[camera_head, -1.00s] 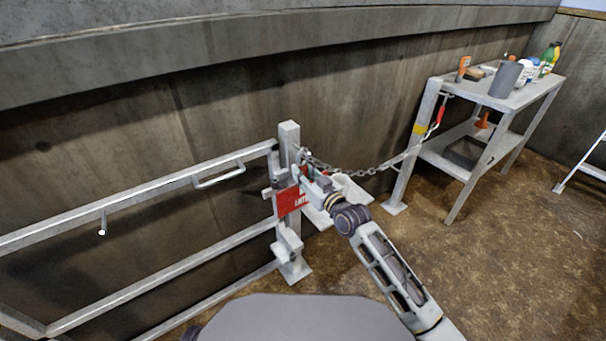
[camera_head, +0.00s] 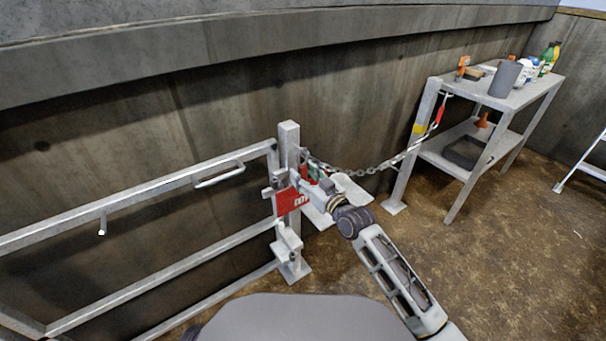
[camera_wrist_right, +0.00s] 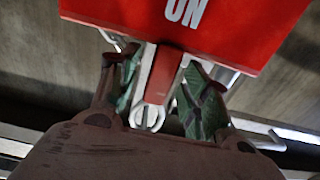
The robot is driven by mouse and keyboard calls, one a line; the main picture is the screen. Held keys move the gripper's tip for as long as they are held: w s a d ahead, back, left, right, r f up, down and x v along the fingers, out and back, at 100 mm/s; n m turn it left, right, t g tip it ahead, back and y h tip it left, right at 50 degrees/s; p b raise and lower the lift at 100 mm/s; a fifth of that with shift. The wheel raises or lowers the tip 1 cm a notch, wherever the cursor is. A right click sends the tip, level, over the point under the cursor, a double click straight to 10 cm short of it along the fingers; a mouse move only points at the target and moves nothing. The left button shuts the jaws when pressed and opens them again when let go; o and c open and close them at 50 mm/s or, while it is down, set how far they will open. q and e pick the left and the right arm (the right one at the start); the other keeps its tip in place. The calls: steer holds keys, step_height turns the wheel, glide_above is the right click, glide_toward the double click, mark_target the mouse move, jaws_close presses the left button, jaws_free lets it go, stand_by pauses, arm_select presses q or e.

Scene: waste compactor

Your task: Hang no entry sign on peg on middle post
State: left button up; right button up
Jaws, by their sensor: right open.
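The red sign with white lettering (camera_head: 291,202) is at the grey middle post (camera_head: 289,150), on its front side. It is partly hidden by my right gripper (camera_head: 312,180), which is right beside the post. In the right wrist view the sign (camera_wrist_right: 195,28) fills the top, with part of its white text showing. My right gripper (camera_wrist_right: 165,92) is open, its green finger pads on either side of a narrow red strip and a pale metal loop. The peg cannot be made out clearly, so I cannot tell whether the sign hangs on it. My left gripper is not in view.
Grey railings (camera_head: 130,205) run left from the post. A chain (camera_head: 375,170) runs right from the post to a metal table (camera_head: 530,93) holding bottles and a grey container. A concrete wall (camera_head: 130,120) stands behind. Open brown floor (camera_head: 510,260) lies at the right.

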steer(key=v, duration=1)
steer(key=shift+s+d, duration=0.2)
steer(key=shift+s, duration=0.15)
stand_by(0.5)
